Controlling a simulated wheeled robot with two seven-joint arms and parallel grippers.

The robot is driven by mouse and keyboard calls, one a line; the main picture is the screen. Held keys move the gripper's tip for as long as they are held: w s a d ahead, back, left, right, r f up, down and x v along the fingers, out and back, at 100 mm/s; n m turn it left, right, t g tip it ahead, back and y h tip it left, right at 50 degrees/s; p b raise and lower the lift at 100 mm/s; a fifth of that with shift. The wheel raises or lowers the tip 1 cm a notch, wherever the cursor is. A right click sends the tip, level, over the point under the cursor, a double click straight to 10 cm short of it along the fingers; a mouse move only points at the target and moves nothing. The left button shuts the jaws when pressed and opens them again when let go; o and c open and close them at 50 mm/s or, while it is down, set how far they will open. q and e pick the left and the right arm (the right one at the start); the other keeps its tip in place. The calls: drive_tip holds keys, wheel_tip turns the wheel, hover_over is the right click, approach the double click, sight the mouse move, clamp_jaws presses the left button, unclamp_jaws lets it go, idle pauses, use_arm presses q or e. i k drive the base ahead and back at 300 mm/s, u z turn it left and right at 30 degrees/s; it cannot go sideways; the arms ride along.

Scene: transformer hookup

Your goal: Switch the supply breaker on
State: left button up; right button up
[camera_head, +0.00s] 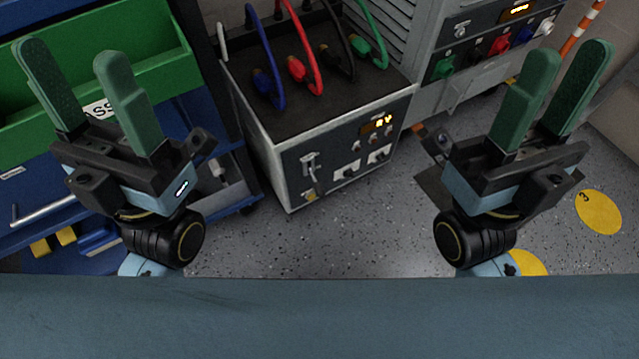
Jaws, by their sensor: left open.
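A grey transformer box (340,108) stands in the middle, with blue, red, black and green cables on its dark top. Its front panel has a lit display (376,124), a small lever switch (310,163) and other small controls. A grey supply cabinet (408,20) behind it to the right has a lit display (517,10), a small switch (461,30) and coloured plugs. I cannot tell which switch is the supply breaker, or its position. My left gripper (75,62) is open and empty, left of the box. My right gripper (566,68) is open and empty, right of it; neither touches a switch.
A blue cart (215,135) with a green bin (90,42) stands at the left behind my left gripper. An orange-and-white striped post (577,35) is at the back right. The speckled floor (330,235) in front of the box is clear; a yellow floor disc (599,212) lies at right.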

sight(320, 190)
drive_tip(key=k, duration=0.5)
drive_tip(key=z, duration=1.4)
drive_tip(key=i, duration=1.1)
drive_tip(key=u, duration=2.35)
drive_tip(key=i, duration=0.3)
drive_tip(key=u, duration=0.05)
